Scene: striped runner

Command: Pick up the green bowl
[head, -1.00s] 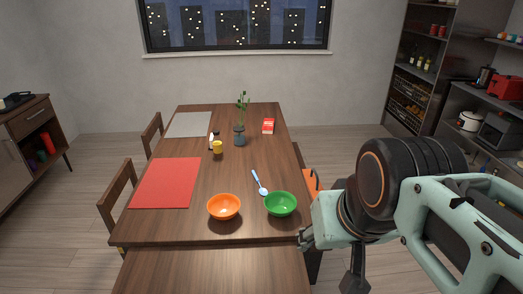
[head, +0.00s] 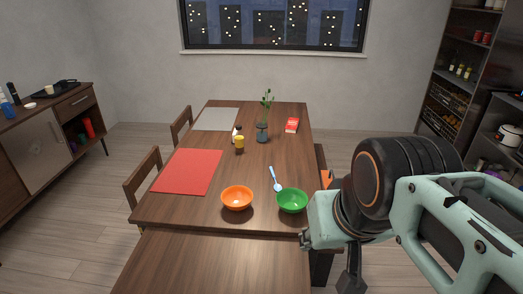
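The green bowl (head: 292,201) stands upright near the front right corner of the wooden table (head: 180,212). It looks empty. An orange bowl (head: 237,198) stands just left of it. My gripper (head: 304,241) is at the table's front right edge, below and slightly right of the green bowl in the picture, apart from it. Only the gripper's end shows, small and partly hidden by my own wrist, so its fingers cannot be made out.
A blue-handled spoon (head: 276,180) lies behind the green bowl. Chairs (head: 143,178) line the left side. The front tabletop is clear.

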